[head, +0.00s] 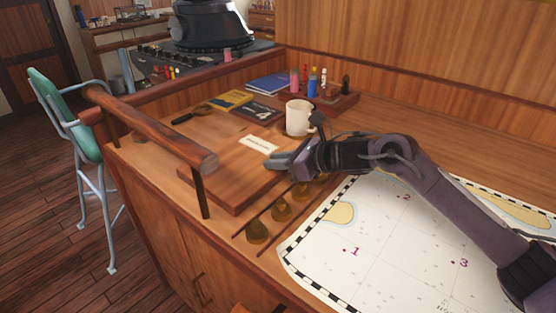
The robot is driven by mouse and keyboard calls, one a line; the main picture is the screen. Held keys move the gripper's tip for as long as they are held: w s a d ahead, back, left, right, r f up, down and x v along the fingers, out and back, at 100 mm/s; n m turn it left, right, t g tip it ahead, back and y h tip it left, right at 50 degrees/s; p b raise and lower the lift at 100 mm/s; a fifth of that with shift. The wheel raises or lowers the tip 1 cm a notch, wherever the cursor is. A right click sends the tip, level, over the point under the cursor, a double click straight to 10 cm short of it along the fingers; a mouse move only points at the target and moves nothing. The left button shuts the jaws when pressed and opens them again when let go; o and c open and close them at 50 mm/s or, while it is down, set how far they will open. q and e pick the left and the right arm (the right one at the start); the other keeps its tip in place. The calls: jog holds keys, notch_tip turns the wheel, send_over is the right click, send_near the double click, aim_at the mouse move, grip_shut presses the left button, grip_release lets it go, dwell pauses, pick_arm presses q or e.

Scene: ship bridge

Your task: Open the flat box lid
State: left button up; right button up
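The flat wooden box (222,177) lies on the desk behind the wooden rail, and its lid looks shut and level. A pale paper label (258,144) is on or beside its far part. My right gripper (274,164) comes in from the right, low over the box's right edge. Its fingers point left; I cannot tell whether they touch the lid or how far apart they are. The gripper hides part of the box's right side. My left gripper is not in view.
A white mug (297,118) stands just behind my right gripper. A chart (370,245) covers the desk at the right. Round brass pieces (281,209) sit in front of the gripper. A thick wooden rail (150,125) runs along the box's left. Books (268,83) and bottles stand behind.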

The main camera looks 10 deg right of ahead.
jog(key=shift+r, duration=0.15)
grip_shut()
jog(key=shift+r+p, duration=0.25)
jog(key=shift+p, duration=0.05)
jog(key=r+p, duration=0.2)
jog(key=w+r+g+h+p, duration=0.1)
jog(key=r+p, duration=0.1)
jog(key=a+r+g+h+p, duration=0.1)
jog(key=r+p, duration=0.1)
jog(key=shift+w+a+r+p, duration=0.1)
jog(key=shift+w+p, duration=0.1)
jog(key=shift+p, duration=0.2)
notch_tip(320, 180, up, 5)
jog(key=w+a+g+h+p, duration=0.2)
jog(key=w+a+h+p, duration=0.1)
jog(key=p, duration=0.6)
jog(key=shift+m+g, duration=0.4)
jog(key=o, duration=0.9)
grip_release()
jog(key=shift+s+f, duration=0.1)
jog(key=shift+f, duration=0.1)
jog(key=shift+c, duration=0.2)
jog(key=shift+d, duration=0.1)
